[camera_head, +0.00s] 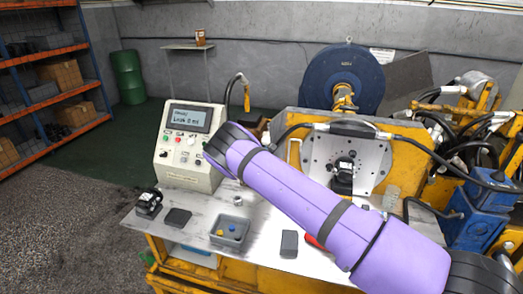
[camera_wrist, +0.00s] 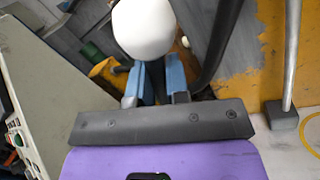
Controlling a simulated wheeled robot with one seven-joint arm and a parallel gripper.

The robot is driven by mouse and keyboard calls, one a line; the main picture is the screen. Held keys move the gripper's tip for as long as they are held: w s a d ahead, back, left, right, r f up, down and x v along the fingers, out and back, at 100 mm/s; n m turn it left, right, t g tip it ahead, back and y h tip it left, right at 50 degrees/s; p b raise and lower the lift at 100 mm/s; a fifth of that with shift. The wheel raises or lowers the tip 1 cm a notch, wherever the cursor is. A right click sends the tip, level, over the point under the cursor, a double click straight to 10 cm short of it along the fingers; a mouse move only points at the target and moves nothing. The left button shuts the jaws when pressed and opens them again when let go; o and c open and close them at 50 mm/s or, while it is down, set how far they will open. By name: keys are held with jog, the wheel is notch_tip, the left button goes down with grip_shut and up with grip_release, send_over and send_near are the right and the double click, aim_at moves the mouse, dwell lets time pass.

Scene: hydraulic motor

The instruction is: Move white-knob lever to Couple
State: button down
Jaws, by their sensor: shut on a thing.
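The white knob (camera_wrist: 143,28) shows large at the top of the wrist view, just beyond my gripper. My gripper (camera_wrist: 154,80) has its two blue fingers close around a dark stem below the knob, shut on the lever. In the head view my purple arm reaches left across the bench and hides the fingers and the lever. No Couple marking can be read in either view.
A control box (camera_head: 190,140) with a screen stands left of my arm. The bench (camera_head: 262,262) holds a grey bin (camera_head: 230,232), dark blocks and a black part (camera_head: 149,204). A yellow machine with a plate (camera_head: 375,160) stands right. In the wrist view, a grey rod (camera_wrist: 292,55) rises at right.

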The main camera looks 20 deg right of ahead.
jog(key=c, duration=1.1)
grip_release()
jog(key=shift+s+d+f, duration=0.1)
jog(key=v, duration=1)
jog(key=shift+s, duration=0.35)
